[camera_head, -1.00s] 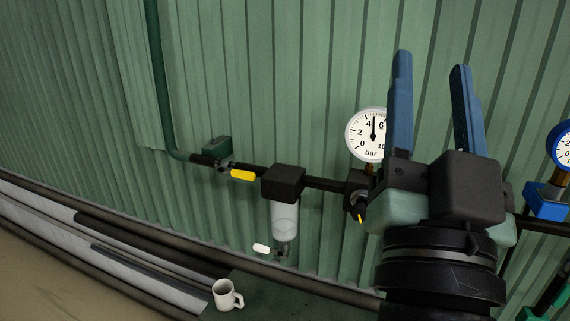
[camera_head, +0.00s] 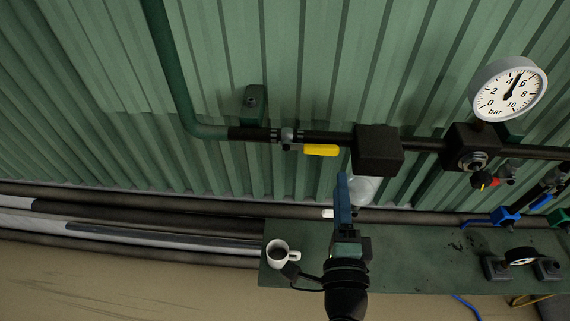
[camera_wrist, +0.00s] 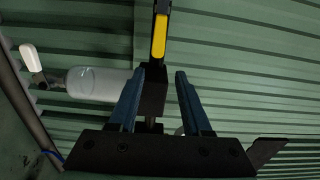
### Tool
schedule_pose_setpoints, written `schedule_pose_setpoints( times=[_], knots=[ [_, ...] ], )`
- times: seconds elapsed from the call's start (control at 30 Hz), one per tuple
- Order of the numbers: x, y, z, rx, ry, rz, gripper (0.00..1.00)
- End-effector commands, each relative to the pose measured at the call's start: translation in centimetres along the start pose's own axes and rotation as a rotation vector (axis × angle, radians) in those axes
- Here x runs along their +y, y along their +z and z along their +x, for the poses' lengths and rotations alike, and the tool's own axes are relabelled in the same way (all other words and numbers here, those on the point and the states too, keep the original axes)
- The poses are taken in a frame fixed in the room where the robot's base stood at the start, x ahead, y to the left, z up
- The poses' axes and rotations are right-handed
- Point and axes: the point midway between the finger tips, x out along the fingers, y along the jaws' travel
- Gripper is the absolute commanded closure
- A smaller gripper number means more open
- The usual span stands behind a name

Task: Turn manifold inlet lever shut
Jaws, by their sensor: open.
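The manifold inlet lever is a yellow handle (camera_head: 321,150) on the dark pipe at the left of the manifold. It lies roughly along the pipe, just left of a black block (camera_head: 378,149). In the wrist view the yellow handle (camera_wrist: 159,37) is ahead of my fingers, near the top middle. My gripper (camera_head: 342,177) points up, below the handle in the head view, with its fingers overlapping edge-on. In the wrist view my gripper (camera_wrist: 160,74) is open, with its blue fingers apart. No contact with the handle shows.
A clear filter bowl (camera_head: 365,189) hangs under the block, close to my fingers, and shows left of them in the wrist view (camera_wrist: 98,84). A white mug (camera_head: 281,253) stands on the green shelf (camera_head: 420,272). A gauge (camera_head: 508,90) is at right. Corrugated wall lies behind.

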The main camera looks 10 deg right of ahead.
Motion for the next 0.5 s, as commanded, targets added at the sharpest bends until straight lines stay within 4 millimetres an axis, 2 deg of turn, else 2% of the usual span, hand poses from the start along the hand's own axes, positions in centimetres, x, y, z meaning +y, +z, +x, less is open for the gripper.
schedule_pose_setpoints(
  times=[0.17,0.5],
  knots=[
    [0.6,-0.4,-0.1,0.012,0.012,0.024,0.51],
    [0.4,-0.3,2.4,0.009,0.010,0.020,0.51]
  ],
)
